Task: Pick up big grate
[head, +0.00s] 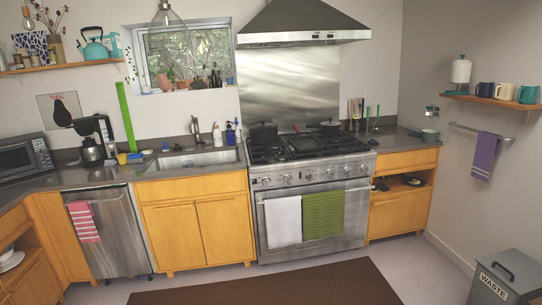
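The stove (312,205) stands against the back wall, right of centre, with dark grates on its cooktop. A black, flat, rectangular piece (305,144) lies in the middle of the cooktop; it may be the big grate or a griddle pan, and I cannot tell which. My gripper is not in view, and the stove is some way off across the floor.
A brown rug (265,284) lies before the stove. A waste bin (507,277) stands at the lower right. White and green towels (322,214) hang on the oven handle. A range hood (303,25) is above the stove. The floor between looks clear.

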